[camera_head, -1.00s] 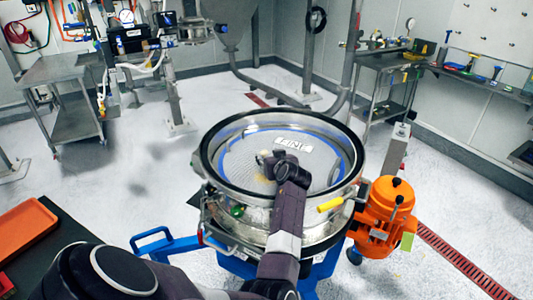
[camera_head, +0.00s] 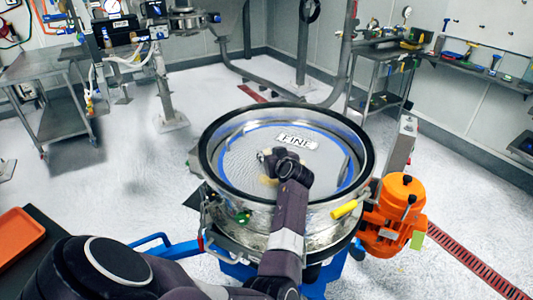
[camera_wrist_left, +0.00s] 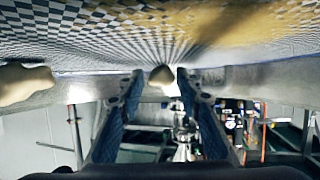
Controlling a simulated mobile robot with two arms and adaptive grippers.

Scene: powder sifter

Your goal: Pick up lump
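The round steel sifter (camera_head: 215,186) with its mesh screen (camera_head: 240,155) stands in the middle of the head view. My left gripper (camera_head: 266,164) reaches over its rim, low over the mesh. In the left wrist view the gripper (camera_wrist_left: 158,84) is open, its two blue-lined fingers apart. Another pale lump (camera_wrist_left: 22,84) lies at the left of that view. In the head view the gripper and wrist hide most of the lump area. My right gripper is not in view.
Yellow powder (camera_wrist_left: 255,22) coats part of the mesh. The sifter's raised rim (camera_head: 362,140) surrounds the gripper. An orange motor (camera_head: 395,205) stands at the right and an orange tray (camera_head: 18,238) at the left.

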